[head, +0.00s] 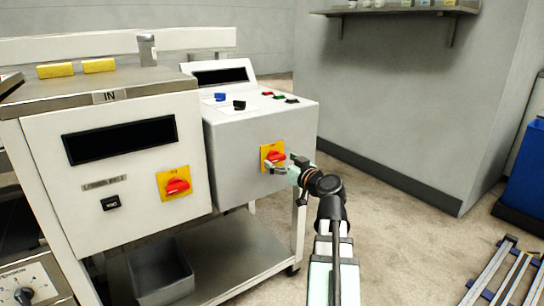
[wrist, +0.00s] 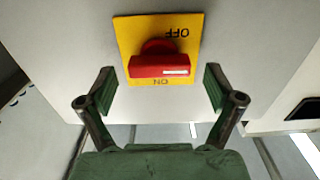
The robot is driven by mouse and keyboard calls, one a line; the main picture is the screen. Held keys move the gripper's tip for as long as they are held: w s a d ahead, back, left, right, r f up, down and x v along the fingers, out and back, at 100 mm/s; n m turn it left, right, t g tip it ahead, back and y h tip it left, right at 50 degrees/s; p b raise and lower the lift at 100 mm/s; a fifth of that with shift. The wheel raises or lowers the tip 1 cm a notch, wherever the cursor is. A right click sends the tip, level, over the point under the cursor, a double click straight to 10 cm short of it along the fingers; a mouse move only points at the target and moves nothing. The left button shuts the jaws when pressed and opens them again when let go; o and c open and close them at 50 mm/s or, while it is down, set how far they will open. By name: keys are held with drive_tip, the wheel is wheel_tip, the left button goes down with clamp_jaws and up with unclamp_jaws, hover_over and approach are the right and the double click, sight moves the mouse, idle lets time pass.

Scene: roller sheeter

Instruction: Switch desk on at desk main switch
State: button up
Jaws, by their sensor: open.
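The desk (head: 235,160) is a grey-white cabinet with a sloped control top. Its main switch, a red rotary handle (head: 275,157) on a yellow plate (head: 265,150), is on the front face. My gripper (head: 284,163) is at the front of this switch. In the wrist view my gripper (wrist: 160,85) is open, its two fingers on either side of the handle, apart from it.
A second cabinet (head: 75,200) marked IN, with its own red switch (head: 177,186) on yellow, stands to the left. Below is a shelf (head: 220,265) with a grey bin (head: 160,272). A blue container (head: 525,170) stands at right. Floor between is clear.

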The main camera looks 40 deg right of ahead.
drive_tip(key=shift+w+d, duration=0.1)
drive_tip(key=shift+w, duration=1.1)
drive_tip(key=shift+c, duration=0.4)
drive_tip(key=c, duration=1.1)
drive_tip(key=m+p, duration=0.2)
drive_tip(key=m, duration=0.2)
drive_tip(key=shift+r+m, duration=0.15)
drive_tip(key=shift+m, duration=0.15)
drive_tip(key=m+p, duration=0.3)
drive_tip(key=m, duration=0.1)
drive_tip(key=shift+m, duration=0.3)
drive_tip(key=m+p, duration=0.3)
drive_tip(key=m, duration=0.1)
drive_tip(key=shift+d+m, duration=0.1)
drive_tip(key=shift+m, duration=0.2)
drive_tip(key=shift+m+p, duration=1.35)
drive_tip(key=shift+m, duration=0.75)
drive_tip(key=shift+f, duration=0.2)
